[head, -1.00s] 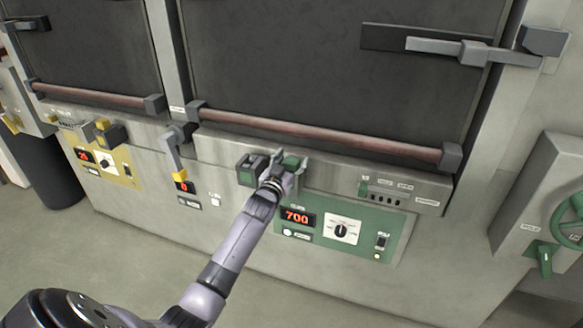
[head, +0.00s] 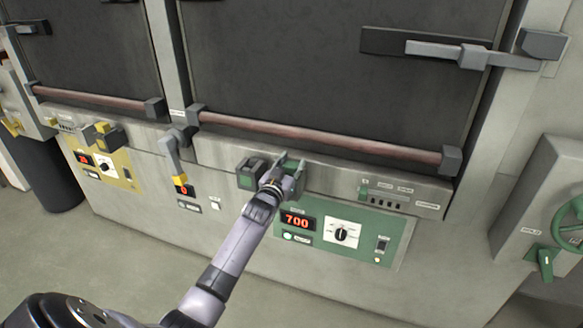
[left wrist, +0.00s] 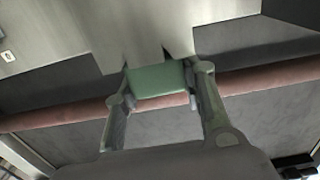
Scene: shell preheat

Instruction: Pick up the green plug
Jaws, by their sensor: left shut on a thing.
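The green plug (left wrist: 158,80) shows in the left wrist view as a green block between the two fingers of my left gripper (left wrist: 160,88). The fingers touch it on both sides. In the head view my left gripper (head: 288,168) is at the front of the grey furnace, just above the red 700 display, and largely hides the plug. A dark socket block with a green face (head: 250,176) sits just left of the gripper, apart from it. I cannot tell whether the plug is clear of the furnace front. My right gripper is not in view.
The green control panel (head: 368,236) with a dial is below right of the gripper. A reddish bar (head: 320,133) runs above it. A yellow panel (head: 103,165) and a lever with a yellow tip (head: 176,165) are to the left. A green handwheel (head: 570,222) is far right.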

